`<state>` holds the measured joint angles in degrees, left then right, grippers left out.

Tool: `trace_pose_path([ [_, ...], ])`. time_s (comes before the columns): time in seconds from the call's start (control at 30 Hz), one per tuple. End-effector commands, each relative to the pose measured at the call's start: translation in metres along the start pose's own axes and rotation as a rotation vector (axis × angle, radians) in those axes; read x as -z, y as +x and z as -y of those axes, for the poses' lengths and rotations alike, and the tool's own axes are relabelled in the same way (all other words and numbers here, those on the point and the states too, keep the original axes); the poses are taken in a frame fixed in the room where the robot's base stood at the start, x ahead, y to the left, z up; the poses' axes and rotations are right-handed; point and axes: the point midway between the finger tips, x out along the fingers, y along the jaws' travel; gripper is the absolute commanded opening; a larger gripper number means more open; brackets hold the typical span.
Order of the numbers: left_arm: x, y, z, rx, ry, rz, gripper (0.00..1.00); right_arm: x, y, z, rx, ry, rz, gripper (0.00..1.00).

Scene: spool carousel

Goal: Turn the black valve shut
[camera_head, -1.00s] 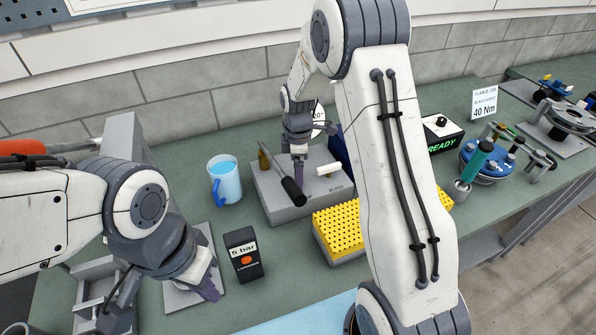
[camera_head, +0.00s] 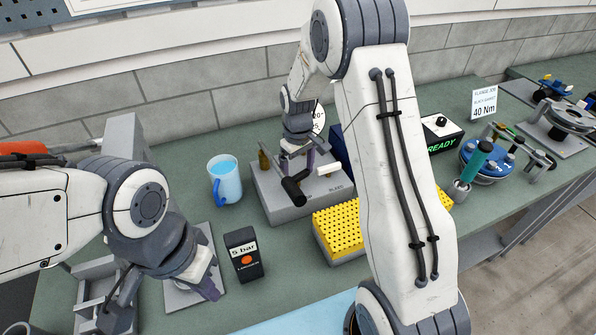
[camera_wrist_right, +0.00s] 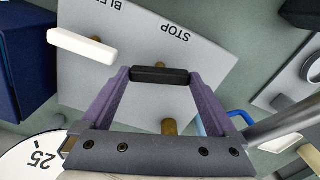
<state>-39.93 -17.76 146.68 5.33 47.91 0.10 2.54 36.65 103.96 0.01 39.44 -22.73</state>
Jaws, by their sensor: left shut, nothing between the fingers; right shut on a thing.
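The black valve handle (camera_head: 293,190) shows on the grey valve block (camera_head: 275,205) in the head view. In the right wrist view the black handle (camera_wrist_right: 162,75) lies crosswise between the purple fingertips. My right gripper (camera_head: 300,176) is shut on it, reaching down from above. The wrist view shows the word STOP on the block (camera_wrist_right: 205,62), beside the handle. A white handle (camera_head: 328,170) stands beside it on the same block and is untouched. My left gripper (camera_head: 207,287) is shut and empty, low over a grey plate. The black handle's pivot is partly hidden by my gripper.
A blue mug (camera_head: 225,180) stands left of the block. A black 5 bar box (camera_head: 243,255) is in front of it. A yellow perforated block (camera_head: 340,228) lies to the right, partly behind my right arm. A round gauge (camera_head: 318,117) is behind the block.

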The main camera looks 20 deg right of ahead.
Motion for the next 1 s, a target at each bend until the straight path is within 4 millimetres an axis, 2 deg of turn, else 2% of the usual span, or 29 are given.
trace_pose_path([
  [0.4,0.0001,-0.001,-0.0001,0.0,0.0,0.0,0.0,0.0011,-0.0018,-0.001,-0.002,0.262,-0.004,0.38],
  [1.0,0.0001,-0.0011,-0.0001,0.0,0.0,0.0,0.0,0.0014,-0.002,-0.0011,-0.002,0.337,-0.006,0.38],
])
